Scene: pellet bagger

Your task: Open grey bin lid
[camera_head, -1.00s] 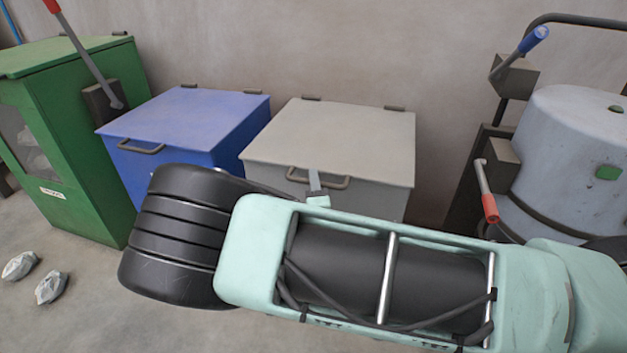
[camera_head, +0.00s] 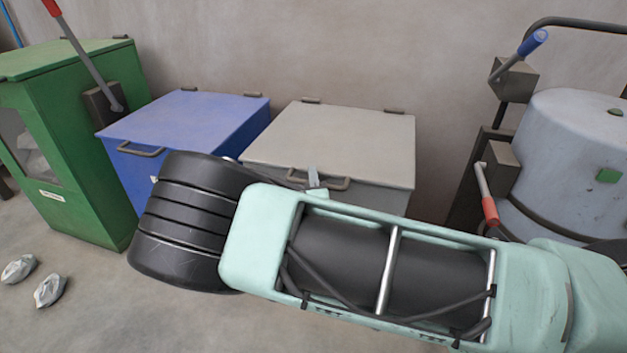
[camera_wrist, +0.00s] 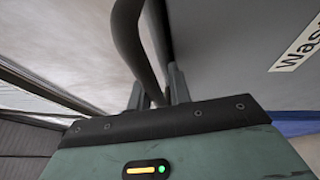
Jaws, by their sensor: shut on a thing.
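The grey bin (camera_head: 383,197) stands against the wall with its flat lid (camera_head: 335,142) down. A bar handle (camera_head: 335,184) runs along the lid's front edge. My gripper (camera_head: 313,179) is at this handle, mostly hidden behind my arm in the head view. In the wrist view the fingers of my gripper (camera_wrist: 158,88) are shut on the dark handle bar (camera_wrist: 130,40), with the grey bin's front (camera_wrist: 225,60) and part of a label (camera_wrist: 298,45) to the right.
A blue bin (camera_head: 188,125) with a closed lid stands left of the grey bin. A green cabinet (camera_head: 65,150) with a red-tipped lever is farther left. A grey drum machine (camera_head: 570,150) with levers stands at right. Two small crumpled pieces (camera_head: 48,289) lie on the floor at left.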

